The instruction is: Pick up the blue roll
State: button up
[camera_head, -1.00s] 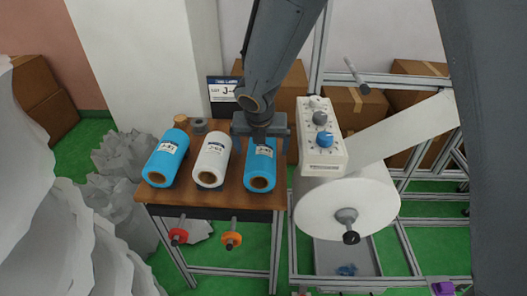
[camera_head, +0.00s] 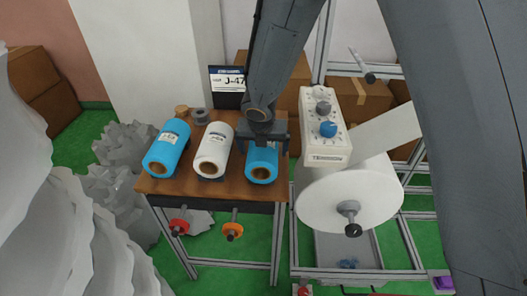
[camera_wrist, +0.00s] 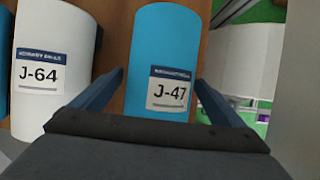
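Two blue rolls lie on a brown table. The right blue roll (camera_head: 262,164) is under my gripper (camera_head: 262,143), which hides its upper part and label in the head view. In the wrist view this blue roll (camera_wrist: 165,45) has the label J-47 and lies between the fingertips of my gripper (camera_wrist: 160,76). The fingers are spread, one on each side; whether they touch it I cannot tell. The left blue roll (camera_head: 167,148) lies at the table's left. A white roll (camera_head: 213,152) lies between them; it is labelled J-64 in the wrist view (camera_wrist: 50,50).
A sign reading J-47 (camera_head: 228,80) stands behind the table (camera_head: 235,188). To the right stands a machine with a control box (camera_head: 326,125) and a large white reel (camera_head: 335,205). Small brown and grey spools (camera_head: 200,116) sit at the table's back left.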

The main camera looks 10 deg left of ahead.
jog(key=c, duration=1.2)
jog(key=shift+c, duration=0.2)
jog(key=shift+r, duration=0.1)
notch_tip(320, 180, up, 18)
jog(key=p, duration=0.2)
